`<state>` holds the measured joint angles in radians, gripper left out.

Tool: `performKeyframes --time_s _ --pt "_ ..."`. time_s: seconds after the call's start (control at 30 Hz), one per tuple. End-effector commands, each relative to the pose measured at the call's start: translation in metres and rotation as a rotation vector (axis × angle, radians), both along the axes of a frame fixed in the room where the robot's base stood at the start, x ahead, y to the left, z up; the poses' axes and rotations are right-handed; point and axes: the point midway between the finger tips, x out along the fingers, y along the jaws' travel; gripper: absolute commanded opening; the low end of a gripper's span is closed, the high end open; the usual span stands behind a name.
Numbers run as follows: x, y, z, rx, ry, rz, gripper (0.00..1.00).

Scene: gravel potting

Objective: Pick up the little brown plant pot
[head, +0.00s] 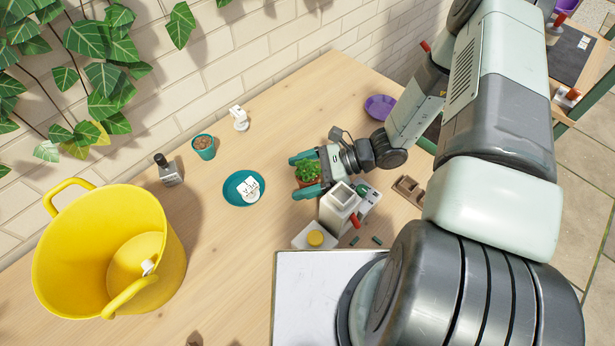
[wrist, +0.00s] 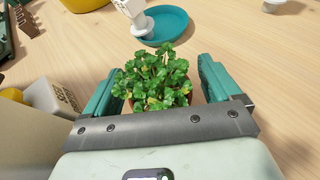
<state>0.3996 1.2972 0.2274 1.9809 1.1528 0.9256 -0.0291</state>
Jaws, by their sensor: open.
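The little brown plant pot (head: 307,183) stands on the wooden table with a bushy green plant (head: 309,170) in it. In the wrist view the plant (wrist: 155,80) hides most of the pot; only a bit of brown rim shows at its right. My gripper (head: 303,174) has its teal fingers apart, one on each side of the pot. In the wrist view my gripper (wrist: 158,88) also shows a finger on each side of the plant, with a gap at the right finger. I cannot tell whether the left finger touches the pot.
A teal saucer (head: 231,193) with a white figure lies left of the pot. A teal pot (head: 203,146) and a yellow tub (head: 177,238) stand farther left. A purple dish (head: 380,107) lies behind.

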Motion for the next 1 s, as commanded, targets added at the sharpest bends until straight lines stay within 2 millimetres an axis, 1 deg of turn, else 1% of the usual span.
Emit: performKeyframes --time_s 0.1,0.27,0.37,0.4,0.67,0.7,0.87,1.0 --pt "-0.0006 0.0038 -0.0014 0.0 -0.001 0.001 0.91" --pt "-0.0005 0.0036 -0.0013 0.0 -0.001 0.0 0.91" --pt "-0.0005 0.0036 -0.0013 0.0 -0.001 0.0 0.77" --pt "-0.0005 0.0036 -0.0013 0.0 -0.001 0.0 0.71" --pt "-0.0005 0.0034 -0.0012 0.0 -0.001 0.0 0.31" --pt "-0.0004 0.0035 -0.001 0.0 -0.001 0.0 0.29" --pt "-0.0004 0.0034 -0.0009 0.0 -0.001 0.0 0.29" --pt "-0.0002 0.0034 0.0041 0.001 -0.001 0.0 0.29"
